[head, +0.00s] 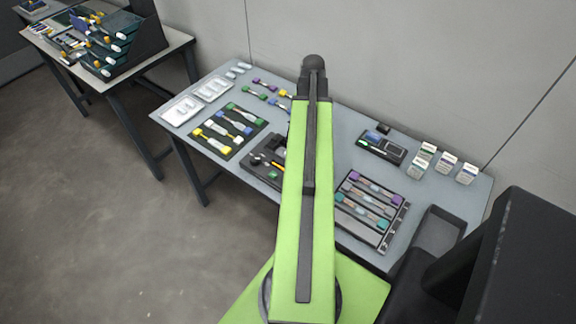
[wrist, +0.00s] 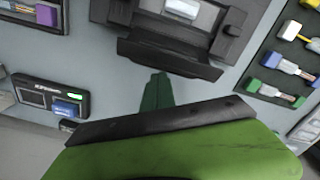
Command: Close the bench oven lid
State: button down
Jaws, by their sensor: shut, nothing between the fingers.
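A dark device (wrist: 225,38), which looks like the bench oven, stands at the top middle of the wrist view. A pale silver part (wrist: 182,8) shows inside it. A black flap (wrist: 170,57), seemingly its lid, is swung out from the body on the side facing my gripper. My gripper (wrist: 157,78) has dark green fingers, shut and empty, just short of the flap; I cannot tell whether they touch. In the head view my arm hides the gripper and much of the dark equipment (head: 262,162) on the bench.
A small device with a screen (wrist: 45,97) lies left in the wrist view. A mat with coloured connectors (head: 222,147) lies left on the bench (head: 170,128); a tray of connectors (head: 350,212) lies right. Small boxes (head: 445,163) stand at the back right, near the wall.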

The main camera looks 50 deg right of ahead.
notch_tip(320, 180, up, 7)
jog(key=d+p, duration=0.1)
jog(key=p, duration=0.6)
jog(key=shift+d, duration=0.1)
jog(key=w+a+n, duration=0.6)
jog(key=w+a, duration=1.5)
jog(key=a, duration=0.4)
jog(key=a+n, duration=0.6)
jog(key=a, duration=2)
jog(key=shift+w+a, duration=0.3)
jog(key=shift+a, duration=0.1)
